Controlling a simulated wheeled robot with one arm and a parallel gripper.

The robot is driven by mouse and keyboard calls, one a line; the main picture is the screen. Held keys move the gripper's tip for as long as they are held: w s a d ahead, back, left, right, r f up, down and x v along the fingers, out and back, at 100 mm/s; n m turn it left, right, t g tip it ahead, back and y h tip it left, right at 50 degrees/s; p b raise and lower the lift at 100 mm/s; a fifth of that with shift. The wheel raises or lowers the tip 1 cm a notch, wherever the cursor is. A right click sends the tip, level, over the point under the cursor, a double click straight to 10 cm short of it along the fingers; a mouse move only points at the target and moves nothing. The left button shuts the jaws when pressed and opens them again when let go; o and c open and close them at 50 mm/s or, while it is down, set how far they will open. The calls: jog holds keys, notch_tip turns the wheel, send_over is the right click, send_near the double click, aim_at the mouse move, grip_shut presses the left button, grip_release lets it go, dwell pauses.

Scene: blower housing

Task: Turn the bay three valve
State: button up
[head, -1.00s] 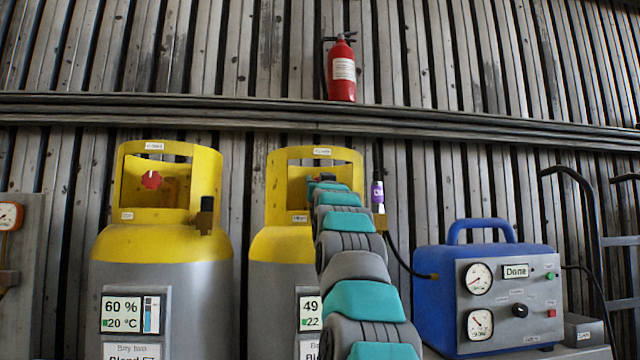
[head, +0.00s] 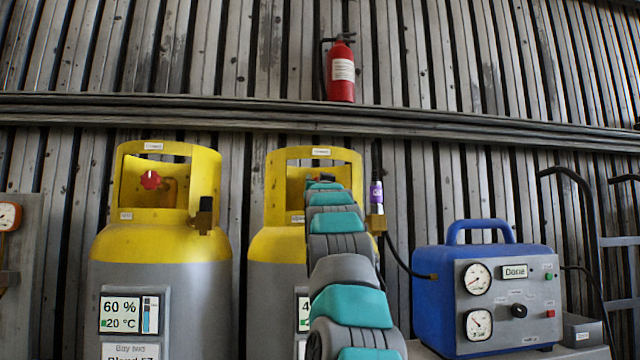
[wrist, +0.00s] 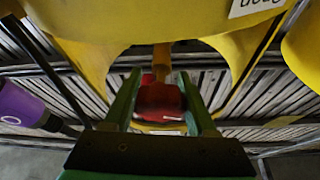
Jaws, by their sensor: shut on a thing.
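The right yellow-topped grey tank (head: 275,245) stands beside the left tank (head: 160,245), whose label reads "Bay two". The right tank's label is mostly hidden behind my arm. Its red valve knob (wrist: 160,97) shows in the wrist view on a brassy stem under the yellow collar. My gripper (wrist: 160,88) has its two green fingers on either side of the knob, shut on it. In the head view my gripper (head: 322,181) is inside the collar opening, small and partly hidden by my arm. The left tank has its own red knob (head: 150,180).
A purple-banded fitting (head: 377,193) with a black hose is just right of the right tank's collar; purple also shows at left in the wrist view. A blue machine (head: 480,290) reading "Done" stands at right. A red extinguisher (head: 341,70) is on the wall.

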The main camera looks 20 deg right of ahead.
jog(key=shift+a+m, duration=0.1)
jog(key=shift+m, duration=0.3)
jog(key=shift+d+h, duration=0.2)
jog(key=shift+h, duration=0.2)
jog(key=shift+m+g+h, duration=0.4)
jog(key=shift+m+h, duration=0.1)
jog(key=shift+m, duration=0.9)
jog(key=shift+s+d+m+g+h+p, duration=0.1)
jog(key=shift+m+g+h+p, duration=0.2)
jog(key=shift+m, duration=0.7)
jog(key=shift+s+m+g+h+p, duration=0.15)
jog(key=shift+m+g+h, duration=0.25)
jog(key=shift+m, duration=0.6)
jog(key=shift+w+f+m, duration=0.1)
jog(key=shift+w+m, duration=0.05)
jog(key=shift+m, duration=0.35)
jog(key=o, duration=1.4)
